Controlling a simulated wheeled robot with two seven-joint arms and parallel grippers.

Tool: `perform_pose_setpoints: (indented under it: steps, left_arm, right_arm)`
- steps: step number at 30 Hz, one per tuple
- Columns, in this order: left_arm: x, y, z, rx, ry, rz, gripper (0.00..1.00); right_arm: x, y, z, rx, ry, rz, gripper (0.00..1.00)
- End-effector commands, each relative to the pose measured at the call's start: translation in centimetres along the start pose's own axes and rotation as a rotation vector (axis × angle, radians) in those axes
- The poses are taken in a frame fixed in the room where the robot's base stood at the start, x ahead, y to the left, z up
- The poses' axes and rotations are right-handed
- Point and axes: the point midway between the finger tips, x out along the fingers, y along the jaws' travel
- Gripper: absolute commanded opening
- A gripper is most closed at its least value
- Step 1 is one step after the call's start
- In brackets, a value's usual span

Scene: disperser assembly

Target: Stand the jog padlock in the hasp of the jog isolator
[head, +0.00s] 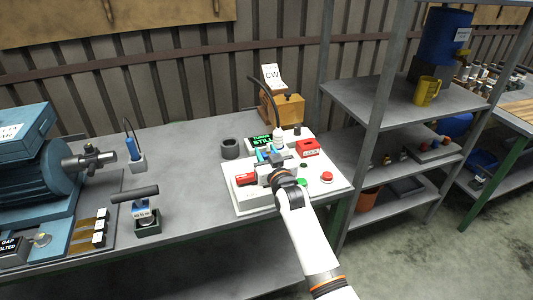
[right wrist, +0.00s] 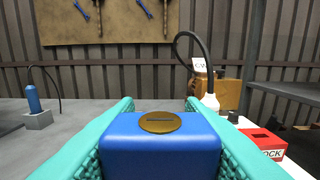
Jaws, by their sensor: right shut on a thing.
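My right gripper (head: 270,157) is over the white control panel (head: 246,202), its teal fingers shut on a blue block-shaped body with a brass slotted disc, which I take as the jog padlock (right wrist: 160,148). In the right wrist view the fingers press on both its sides; no shackle shows. In the head view the padlock is mostly hidden by the gripper. I cannot tell which is the jog isolator, and no hasp is clear. My left gripper is out of view.
A red button (head: 326,177) is at the panel's right. A black ring (head: 230,148) and a holder with a dark handle (head: 146,222) stand left. Bench between is clear.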

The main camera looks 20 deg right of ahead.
Motion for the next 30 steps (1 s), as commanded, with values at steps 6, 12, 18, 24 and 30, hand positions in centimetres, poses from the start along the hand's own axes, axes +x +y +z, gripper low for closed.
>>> perform_pose_setpoints:
  steps: [6, 12, 18, 24, 30]
  left_arm:
    - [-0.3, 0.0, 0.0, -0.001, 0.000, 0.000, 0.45]
    - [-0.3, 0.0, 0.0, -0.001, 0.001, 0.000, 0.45]
    - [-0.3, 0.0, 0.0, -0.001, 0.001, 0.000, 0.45]
    - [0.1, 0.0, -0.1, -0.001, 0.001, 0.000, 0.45]
    - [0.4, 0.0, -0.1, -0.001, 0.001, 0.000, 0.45]
  right_arm:
    - [0.0, 0.0, 0.2, 0.000, -0.001, 0.000, 0.10]
    - [0.0, 0.0, 0.1, 0.000, -0.002, 0.000, 0.10]
    - [0.0, 0.0, 0.0, 0.000, -0.002, 0.000, 0.10]
    - [0.0, 0.0, -0.5, 0.000, -0.002, 0.000, 0.10]
    - [0.0, 0.0, -1.0, 0.000, -0.002, 0.000, 0.10]
